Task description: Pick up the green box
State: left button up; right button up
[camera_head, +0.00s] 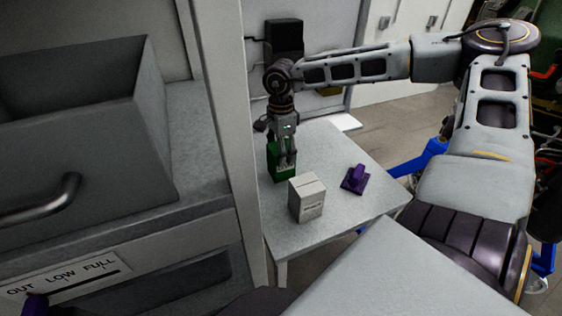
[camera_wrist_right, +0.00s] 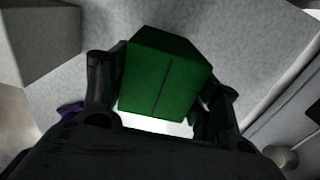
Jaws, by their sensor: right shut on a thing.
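The green box (camera_head: 273,165) stands on the small grey table at its far left part in the head view. My right gripper (camera_head: 286,160) reaches down over it from above, with its fingers at the box. In the right wrist view the green box (camera_wrist_right: 163,75) sits between the two dark fingers of my right gripper (camera_wrist_right: 160,105), which is shut on it. I cannot tell whether the box touches the table. My left gripper does not show.
A white box (camera_head: 307,200) stands on the table (camera_head: 340,215) close in front of the green box. A purple object (camera_head: 355,180) lies to its right. A grey cabinet with an open drawer (camera_head: 140,110) and its frame post border the table on the left.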

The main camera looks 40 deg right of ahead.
jog(key=shift+c, duration=0.8)
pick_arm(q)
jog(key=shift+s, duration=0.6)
pick_arm(e)
jog(key=shift+r, duration=0.1)
jog(key=shift+r+p, duration=0.45)
jog(key=shift+r, duration=0.4)
notch_tip(320, 180, up, 6)
jog(key=p, duration=0.2)
jog(key=shift+p, duration=0.35)
jog(key=shift+r+p, duration=0.3)
jog(key=shift+r, duration=0.75)
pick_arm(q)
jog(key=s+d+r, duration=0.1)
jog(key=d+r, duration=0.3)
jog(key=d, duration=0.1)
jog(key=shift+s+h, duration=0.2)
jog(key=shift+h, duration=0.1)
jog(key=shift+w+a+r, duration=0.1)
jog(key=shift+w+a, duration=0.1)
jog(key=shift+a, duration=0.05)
